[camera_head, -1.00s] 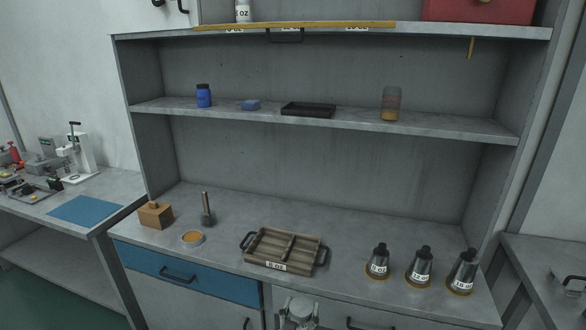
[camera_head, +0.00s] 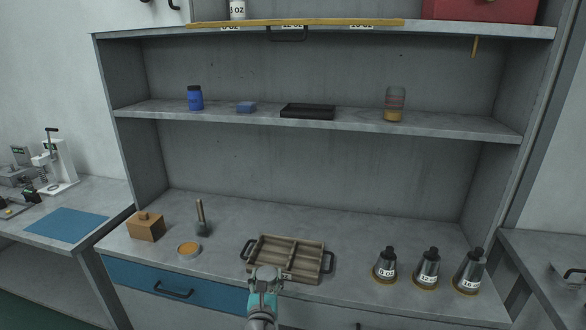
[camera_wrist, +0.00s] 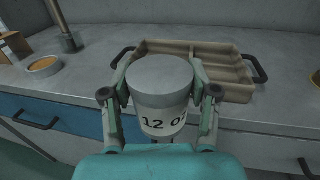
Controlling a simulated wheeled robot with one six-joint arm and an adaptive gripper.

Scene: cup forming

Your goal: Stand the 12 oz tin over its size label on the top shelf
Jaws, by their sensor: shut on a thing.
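The 12 oz tin (camera_wrist: 160,92) is a pale grey cylinder with a white band reading "12 O". In the wrist view my gripper (camera_wrist: 160,90) is shut on it, one finger on each side, and the tin is upright. In the head view my gripper (camera_head: 266,275) is low, in front of the wooden tray. The top shelf (camera_head: 450,31) is high above it. A 12 oz size label (camera_head: 292,27) is on its front, below a yellow strip, between two other labels. A white tin (camera_head: 237,9) ending in "OZ" stands at the shelf's left.
The wooden divided tray (camera_head: 328,247) lies on the counter behind my gripper. Several dark cones with labels (camera_head: 427,268) stand to the right. A yellow strip (camera_head: 330,21) runs along the top shelf's edge; a red box (camera_head: 480,10) sits at its right.

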